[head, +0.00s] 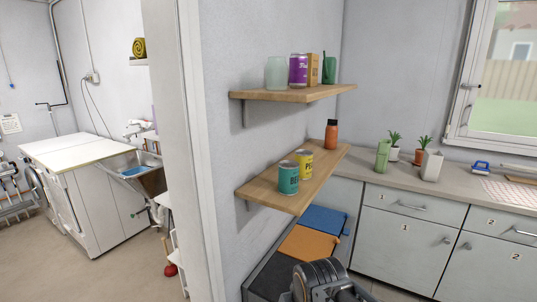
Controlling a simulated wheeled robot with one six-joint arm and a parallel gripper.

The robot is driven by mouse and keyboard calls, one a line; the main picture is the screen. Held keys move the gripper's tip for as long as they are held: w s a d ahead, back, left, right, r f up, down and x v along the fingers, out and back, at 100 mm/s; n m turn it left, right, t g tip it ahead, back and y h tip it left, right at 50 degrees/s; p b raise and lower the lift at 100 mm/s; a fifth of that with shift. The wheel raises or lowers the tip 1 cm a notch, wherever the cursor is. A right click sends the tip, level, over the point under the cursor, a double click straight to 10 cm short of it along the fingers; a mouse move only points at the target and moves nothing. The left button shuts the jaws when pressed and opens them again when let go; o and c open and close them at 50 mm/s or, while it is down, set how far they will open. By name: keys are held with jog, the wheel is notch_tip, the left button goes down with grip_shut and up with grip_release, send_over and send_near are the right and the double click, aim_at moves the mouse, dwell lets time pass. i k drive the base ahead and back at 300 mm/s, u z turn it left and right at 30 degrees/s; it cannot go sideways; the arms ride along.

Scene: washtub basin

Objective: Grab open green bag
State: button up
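No bag that I can clearly make out as open shows in the head view. A small dark green item (330,69) stands at the right end of the upper wooden shelf, beside a brown box; it is too small to tell whether it is a bag. A lighter green upright container (383,155) stands on the counter, left of a potted plant. Part of my dark arm shows at the bottom centre, below the shelves. My gripper's fingers are not visible.
The upper shelf (290,96) also holds a pale jar and a purple can (298,71). The lower shelf (262,190) holds teal and yellow cans and an orange bottle. Blue and orange lids (309,243) lie below. A wall edge stands left; floor is open beyond it.

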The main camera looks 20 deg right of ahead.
aim_at(384, 145)
jog(key=z, duration=2)
jog(key=k, duration=1)
jog(key=z, duration=0.75)
jog(key=i, duration=2.45)
jog(key=u, duration=1.05)
jog(key=i, duration=1.6)
jog(key=u, duration=2.05)
jog(key=i, duration=0.8)
jog(key=u, duration=0.7)
